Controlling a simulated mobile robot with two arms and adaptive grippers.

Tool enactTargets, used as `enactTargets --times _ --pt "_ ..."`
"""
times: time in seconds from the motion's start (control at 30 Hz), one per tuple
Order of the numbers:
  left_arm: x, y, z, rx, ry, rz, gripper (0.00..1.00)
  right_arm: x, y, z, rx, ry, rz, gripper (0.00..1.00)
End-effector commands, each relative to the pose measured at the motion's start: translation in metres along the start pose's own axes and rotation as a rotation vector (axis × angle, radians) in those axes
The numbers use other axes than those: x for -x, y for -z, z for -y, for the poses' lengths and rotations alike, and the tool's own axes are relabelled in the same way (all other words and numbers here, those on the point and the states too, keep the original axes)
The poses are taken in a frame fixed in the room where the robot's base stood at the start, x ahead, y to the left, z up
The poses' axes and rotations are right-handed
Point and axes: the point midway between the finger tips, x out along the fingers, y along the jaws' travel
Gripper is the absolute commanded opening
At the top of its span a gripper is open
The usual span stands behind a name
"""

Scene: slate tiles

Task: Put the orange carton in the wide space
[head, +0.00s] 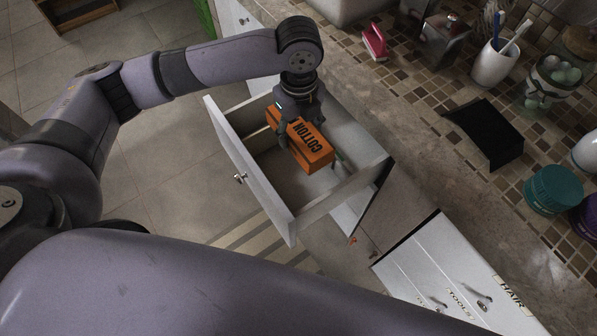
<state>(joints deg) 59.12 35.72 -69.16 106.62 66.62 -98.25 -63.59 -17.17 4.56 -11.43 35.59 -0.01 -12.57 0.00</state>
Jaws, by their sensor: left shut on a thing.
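The orange carton (307,154), marked COTTON, is at the open white drawer (247,176). My left gripper (297,128) is shut on the carton near its upper left end and points down. The carton lies over the drawer's inside; I cannot tell whether it touches the drawer floor. Inside the drawer, a low divider shows left of the carton, and the near part of the floor (290,190) is bare. A thin green item (339,156) shows just right of the carton. My right gripper is not in view.
The tiled counter right of the drawer holds a pink item (375,42), a white cup (495,64) with brushes, a glass jar (556,80), a black tray (486,133) and a teal container (554,189). White labelled drawers (440,262) stand at lower right.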

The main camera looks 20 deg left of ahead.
Motion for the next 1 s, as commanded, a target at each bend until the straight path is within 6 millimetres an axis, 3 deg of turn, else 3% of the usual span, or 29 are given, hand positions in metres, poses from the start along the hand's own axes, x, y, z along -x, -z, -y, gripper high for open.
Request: enactTargets --times 0.1,0.4,1.0 --pt "-0.035 0.001 -0.002 0.003 -0.007 -0.002 0.21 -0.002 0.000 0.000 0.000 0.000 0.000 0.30" --pt "-0.109 0.001 -0.001 0.003 -0.004 -0.001 0.21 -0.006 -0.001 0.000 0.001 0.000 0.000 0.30" --pt "-0.173 0.000 -0.001 0.003 -0.001 0.000 0.21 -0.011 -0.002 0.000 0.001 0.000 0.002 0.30"
